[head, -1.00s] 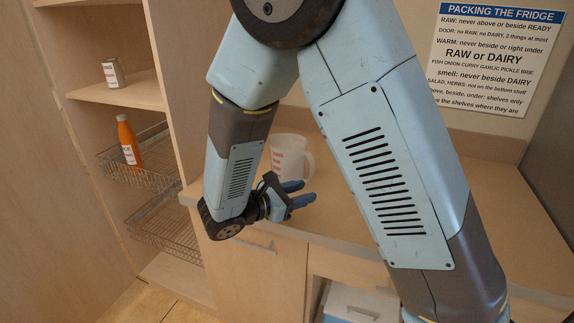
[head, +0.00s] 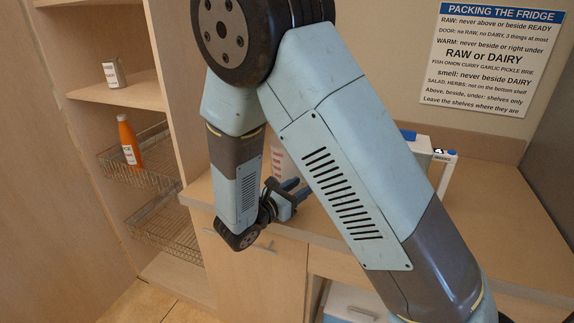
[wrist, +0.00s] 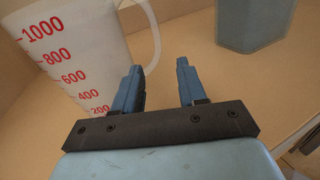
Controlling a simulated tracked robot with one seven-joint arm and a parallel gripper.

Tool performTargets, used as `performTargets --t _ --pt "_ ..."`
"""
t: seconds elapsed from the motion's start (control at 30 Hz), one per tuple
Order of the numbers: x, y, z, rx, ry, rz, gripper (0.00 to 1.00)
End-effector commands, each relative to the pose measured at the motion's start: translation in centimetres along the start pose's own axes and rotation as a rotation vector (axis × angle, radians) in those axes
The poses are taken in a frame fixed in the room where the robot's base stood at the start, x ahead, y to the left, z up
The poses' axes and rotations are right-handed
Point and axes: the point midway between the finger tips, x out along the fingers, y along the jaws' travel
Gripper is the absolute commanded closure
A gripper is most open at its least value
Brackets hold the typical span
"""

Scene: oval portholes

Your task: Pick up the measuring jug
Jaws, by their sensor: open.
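The measuring jug (wrist: 72,48) is translucent white with red numbers from 200 to 1000, and stands upright on the wooden counter (wrist: 185,70). Its handle (wrist: 152,35) is on the right in the wrist view, close to my left fingertip. My gripper (wrist: 158,72) is open, with clear counter between its two blue fingers, and it looks empty. In the head view my arm hides most of the jug (head: 279,163), leaving a strip of its side in sight, and my gripper (head: 297,190) is just in front of it at the counter's front edge.
A blue-grey object (wrist: 256,22) stands on the counter beyond the right finger. A blue and white item (head: 425,150) is partly behind my arm. At left, shelves hold an orange bottle (head: 129,140) and a can (head: 114,74). Counter at right is clear.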

Motion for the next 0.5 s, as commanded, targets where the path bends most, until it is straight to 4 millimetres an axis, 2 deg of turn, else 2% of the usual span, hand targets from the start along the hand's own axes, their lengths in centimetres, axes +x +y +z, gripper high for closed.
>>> performTargets --t 0.27,0.5 --pt "1.5 0.1 0.2 0.000 0.001 -0.001 0.59" --pt "4.8 0.3 0.4 0.000 0.000 -0.002 0.59"
